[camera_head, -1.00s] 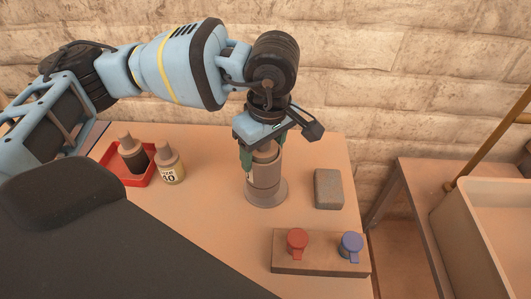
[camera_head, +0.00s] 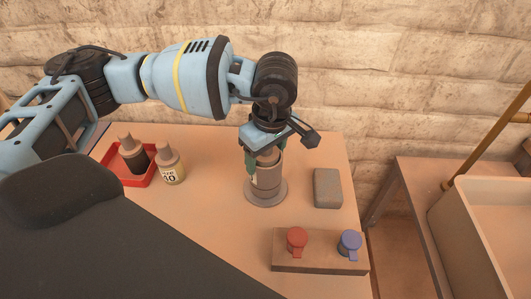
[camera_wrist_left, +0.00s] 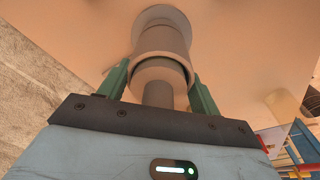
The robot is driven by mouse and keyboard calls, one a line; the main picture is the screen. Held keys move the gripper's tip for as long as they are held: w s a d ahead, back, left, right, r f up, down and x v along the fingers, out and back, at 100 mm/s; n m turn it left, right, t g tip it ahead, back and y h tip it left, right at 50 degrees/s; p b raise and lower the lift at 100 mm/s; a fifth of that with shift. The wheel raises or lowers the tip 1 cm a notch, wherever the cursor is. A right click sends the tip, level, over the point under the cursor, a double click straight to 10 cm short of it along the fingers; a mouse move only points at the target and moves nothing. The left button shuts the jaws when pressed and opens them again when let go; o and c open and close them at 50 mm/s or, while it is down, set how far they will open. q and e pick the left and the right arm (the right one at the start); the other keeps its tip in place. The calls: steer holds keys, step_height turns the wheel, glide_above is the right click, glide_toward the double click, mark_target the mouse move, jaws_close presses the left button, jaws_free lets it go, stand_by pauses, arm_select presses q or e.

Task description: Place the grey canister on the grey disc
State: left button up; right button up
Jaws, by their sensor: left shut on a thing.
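The grey canister (camera_head: 267,180) stands upright over the grey disc (camera_head: 282,193) near the middle of the table. In the left wrist view the canister (camera_wrist_left: 162,42) runs away from me toward the disc (camera_wrist_left: 160,13). Its foot lies within the disc's outline and looks down on it; I cannot rule out a thin gap. My left gripper (camera_head: 262,162) points down with its green fingers on both sides of the canister's upper part, shut on it. The fingers also show in the left wrist view (camera_wrist_left: 161,78). My right gripper is in no view.
A grey block (camera_head: 327,188) lies right of the disc. A board (camera_head: 320,261) with a red knob (camera_head: 297,240) and a blue knob (camera_head: 349,243) is in front. A red tray (camera_head: 130,178) with a dark bottle and a labelled bottle (camera_head: 170,166) are left. A basin (camera_head: 464,230) stands right.

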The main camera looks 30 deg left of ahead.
arm_select(q)
steer(key=shift+f, duration=0.15)
steer(key=o, duration=1.6)
steer(key=r, duration=0.4)
steer(key=d+r, duration=0.1)
steer(key=r, duration=0.7)
steer(key=shift+s+d+r, duration=0.15)
steer(key=shift+s+d, duration=0.05)
steer(key=shift+s, duration=0.05)
